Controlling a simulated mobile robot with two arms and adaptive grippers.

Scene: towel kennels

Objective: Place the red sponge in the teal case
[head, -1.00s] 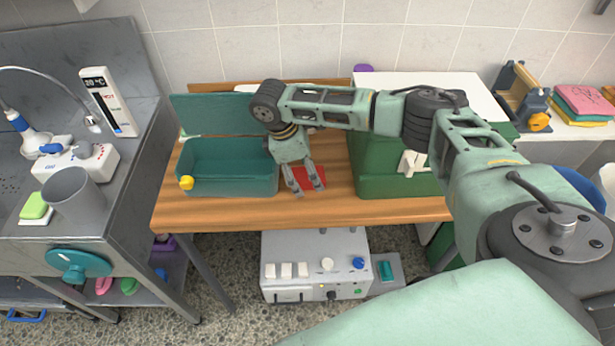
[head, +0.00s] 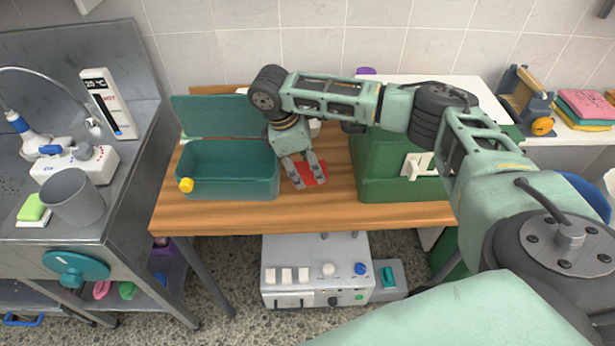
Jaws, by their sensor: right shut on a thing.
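The teal case (head: 228,190) stands on the left part of the wooden table with its lid tilted up at the back. Its inside looks empty from here. My right gripper (head: 308,181) points down just right of the case. It is shut on the red sponge (head: 319,170), a flat red piece partly hidden by the fingers. I cannot tell whether the sponge is clear of the tabletop. My left gripper is not in view.
A yellow knob (head: 186,185) sits at the case's front left corner. A green box (head: 400,190) stands close to the right of the gripper. A metal sink bench with a grey cup (head: 73,197) is at left. The table's front strip (head: 300,218) is clear.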

